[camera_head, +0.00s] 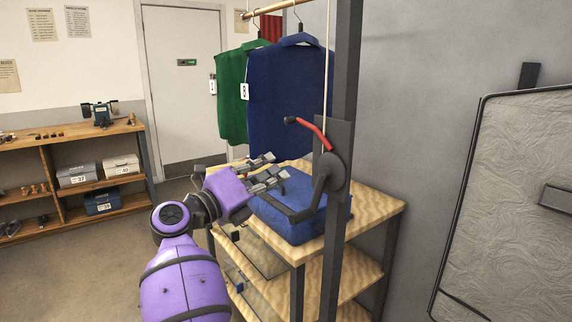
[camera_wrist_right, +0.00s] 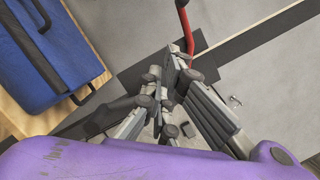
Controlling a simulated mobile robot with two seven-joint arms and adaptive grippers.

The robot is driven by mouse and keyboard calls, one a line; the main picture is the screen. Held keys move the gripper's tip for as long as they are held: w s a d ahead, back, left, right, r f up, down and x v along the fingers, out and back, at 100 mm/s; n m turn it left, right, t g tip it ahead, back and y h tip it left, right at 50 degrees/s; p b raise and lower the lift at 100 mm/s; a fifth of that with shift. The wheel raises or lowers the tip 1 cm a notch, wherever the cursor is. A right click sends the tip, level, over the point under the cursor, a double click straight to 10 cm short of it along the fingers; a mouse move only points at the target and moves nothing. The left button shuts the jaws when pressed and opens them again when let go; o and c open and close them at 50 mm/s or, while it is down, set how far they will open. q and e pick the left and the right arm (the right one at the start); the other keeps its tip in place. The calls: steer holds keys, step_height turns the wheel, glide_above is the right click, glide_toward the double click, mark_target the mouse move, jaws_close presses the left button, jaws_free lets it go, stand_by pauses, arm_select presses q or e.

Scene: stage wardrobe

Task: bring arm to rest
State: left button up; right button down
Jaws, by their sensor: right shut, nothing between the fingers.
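My right arm is purple and reaches up from the bottom of the head view. Its grey right gripper (camera_head: 272,168) is over the shelf unit, in front of a folded blue garment or bag (camera_head: 310,222). In the right wrist view the right gripper (camera_wrist_right: 170,68) has its fingers together with nothing held between them. A crank with a red handle (camera_head: 312,132) is on the dark post, right of the gripper. The red handle (camera_wrist_right: 186,28) also shows in the wrist view, beyond the fingertips; whether they touch it I cannot tell. My left gripper is not in view.
The dark post (camera_head: 345,60) rises beside the wooden shelf unit (camera_head: 375,210). A green garment (camera_head: 231,95) and a blue garment (camera_head: 290,95) hang from a rail behind. A grey framed panel (camera_head: 515,180) stands at right. Shelves with boxes (camera_head: 100,172) are at left; floor between is clear.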

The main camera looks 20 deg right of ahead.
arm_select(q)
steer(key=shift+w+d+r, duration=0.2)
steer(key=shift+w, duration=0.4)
arm_select(e)
steer(key=shift+s+a, duration=0.55)
steer(key=shift+a, duration=0.05)
